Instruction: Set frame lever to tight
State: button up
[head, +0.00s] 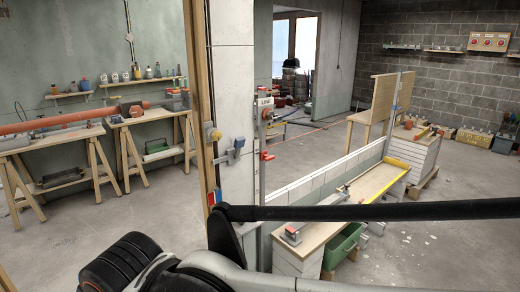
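A wooden frame post (199,110) stands upright left of a white tiled pillar (232,90). A blue-grey lever-like fitting (230,153) sticks out to the right at mid height of the post. It may be the frame lever, but no tight mark is readable. A small red and blue patch (213,198) shows lower down. My gripper is not in view; only dark and grey parts of my own arm cross the bottom of the head view.
A labelled upright strip (265,103) with red parts stands right of the pillar. A low tiled wall with a wooden ledge (372,184) runs right, a green crate (341,246) below. Trestle tables (150,117) stand left. Floor between them and the post is clear.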

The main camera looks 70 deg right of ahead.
aim_at(239, 142)
jog(key=z, duration=1.9)
